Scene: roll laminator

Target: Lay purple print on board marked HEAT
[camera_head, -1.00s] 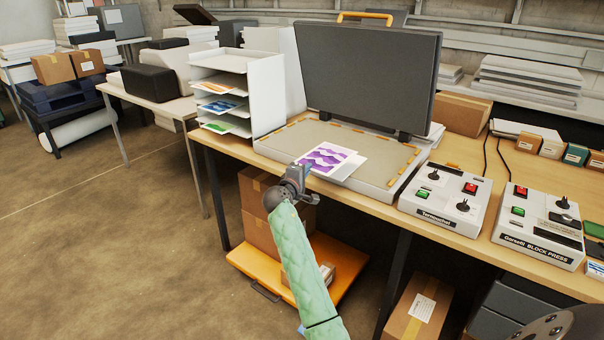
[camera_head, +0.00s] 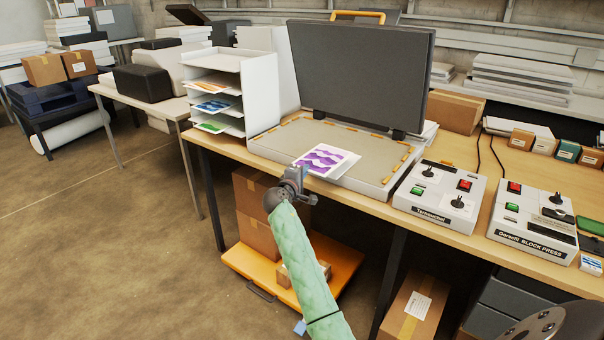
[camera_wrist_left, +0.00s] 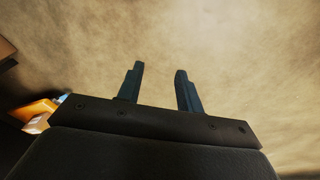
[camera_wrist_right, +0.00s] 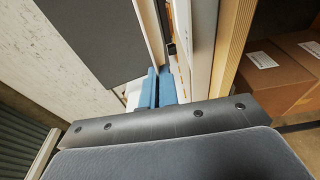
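The purple print (camera_head: 324,159), white with purple wavy bands, is over the front edge of the open press's grey bed (camera_head: 290,138). My right gripper (camera_head: 297,178) is at its near left corner. In the right wrist view my right gripper's blue fingers (camera_wrist_right: 155,90) are close together, pinching the print's edge, which is hard to see there. A plain white sheet or board (camera_head: 349,171) shows beside or under the print; I cannot tell whether they touch. No HEAT marking is legible. My left gripper (camera_wrist_left: 160,90) is open and empty above the floor, outside the head view.
The press's dark lid (camera_head: 360,75) stands raised behind the bed. Two control boxes (camera_head: 440,193) (camera_head: 535,222) stand to its right. A white rack (camera_head: 262,95) with coloured prints stands to its left. Cardboard boxes and an orange cart (camera_head: 335,262) are under the table (camera_head: 375,208).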

